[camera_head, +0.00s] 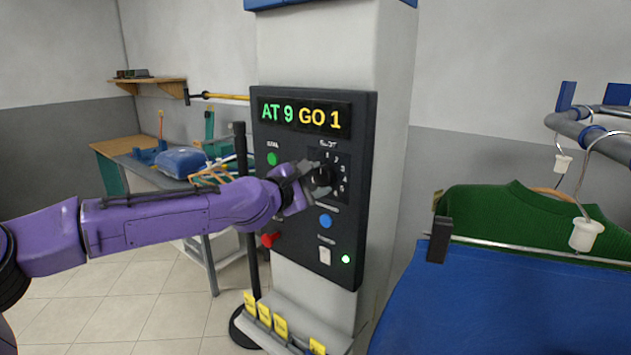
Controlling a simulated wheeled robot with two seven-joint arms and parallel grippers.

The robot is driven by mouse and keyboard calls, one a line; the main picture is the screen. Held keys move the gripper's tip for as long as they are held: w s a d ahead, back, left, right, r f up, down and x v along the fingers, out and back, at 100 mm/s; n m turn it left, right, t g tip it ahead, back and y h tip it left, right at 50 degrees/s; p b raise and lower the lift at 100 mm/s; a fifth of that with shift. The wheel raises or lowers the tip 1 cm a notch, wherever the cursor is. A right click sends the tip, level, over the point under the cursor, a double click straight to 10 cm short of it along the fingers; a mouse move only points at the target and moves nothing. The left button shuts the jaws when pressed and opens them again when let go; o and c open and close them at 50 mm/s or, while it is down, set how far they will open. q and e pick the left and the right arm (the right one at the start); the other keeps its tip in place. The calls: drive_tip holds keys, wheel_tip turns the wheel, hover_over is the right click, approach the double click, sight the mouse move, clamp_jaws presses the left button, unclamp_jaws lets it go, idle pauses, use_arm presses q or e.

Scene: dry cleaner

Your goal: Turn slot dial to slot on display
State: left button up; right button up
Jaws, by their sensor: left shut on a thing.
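The black control panel (359,225) is mounted on a pale column. Its display (305,114) reads "AT 9" in green and "GO 1" in yellow. The slot dial (323,181) is a dark knob on the panel, with numbers 1, 2, 3, 4 and more showing around its upper right. My left gripper (309,183) comes in from the left and is shut on the slot dial. Its fingers cover the dial's left side, so the pointer's direction cannot be told. My right gripper is not in view.
The panel also has a green button (272,158), a blue button (325,221), a red knob (270,239), a white switch (324,255) and a lit green lamp (346,259). Yellow tags (281,327) stand on a ledge below. Green (510,222) and blue (480,305) garments hang at right.

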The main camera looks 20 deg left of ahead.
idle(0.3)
use_arm(q)
drive_tip(key=o, duration=1)
drive_tip(key=shift+o, duration=0.2)
drive_tip(key=f+v, duration=0.1)
drive_tip(key=v, duration=0.9)
drive_tip(key=shift+s+r+b, duration=0.25)
drive_tip(key=shift+r+b, duration=0.2)
